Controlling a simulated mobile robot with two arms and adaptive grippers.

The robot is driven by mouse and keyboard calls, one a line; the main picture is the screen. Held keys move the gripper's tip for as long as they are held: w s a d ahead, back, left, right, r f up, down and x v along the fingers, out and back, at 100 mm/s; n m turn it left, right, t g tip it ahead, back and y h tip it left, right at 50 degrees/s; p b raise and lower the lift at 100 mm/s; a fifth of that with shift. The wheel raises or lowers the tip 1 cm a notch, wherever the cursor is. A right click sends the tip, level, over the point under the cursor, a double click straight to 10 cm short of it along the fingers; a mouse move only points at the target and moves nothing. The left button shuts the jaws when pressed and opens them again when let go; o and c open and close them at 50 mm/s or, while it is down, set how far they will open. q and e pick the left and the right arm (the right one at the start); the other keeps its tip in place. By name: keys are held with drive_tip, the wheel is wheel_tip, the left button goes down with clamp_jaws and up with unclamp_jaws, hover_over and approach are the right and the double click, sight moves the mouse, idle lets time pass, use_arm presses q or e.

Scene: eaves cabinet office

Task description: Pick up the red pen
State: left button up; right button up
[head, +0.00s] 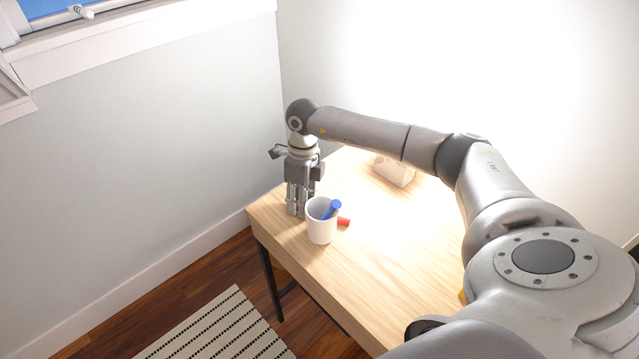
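A short red end (344,222), likely of the red pen, shows on the table just right of a white mug (320,228). The mug hides the rest of it. A blue item (332,209) leans in the mug and sticks out of its top. My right gripper (297,211) points down at the table's far left corner, behind and left of the mug. Its fingertips are at or near the tabletop. Whether the fingers are apart, or touch the pen, I cannot tell. My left gripper is not in view.
The wooden table (390,260) is mostly clear in front and to the right of the mug. A pale, brownish object (395,170) lies at the back under my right arm. Walls stand close to the left and behind. A striped rug (220,330) lies on the floor.

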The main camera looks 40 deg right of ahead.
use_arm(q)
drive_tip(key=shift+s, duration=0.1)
use_arm(e)
drive_tip(key=shift+c, duration=0.3)
drive_tip(key=c, duration=0.4)
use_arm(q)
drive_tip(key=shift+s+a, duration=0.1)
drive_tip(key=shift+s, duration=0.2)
use_arm(e)
drive_tip(key=shift+c, duration=0.4)
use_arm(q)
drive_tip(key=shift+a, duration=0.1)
use_arm(e)
drive_tip(key=shift+r, duration=0.15)
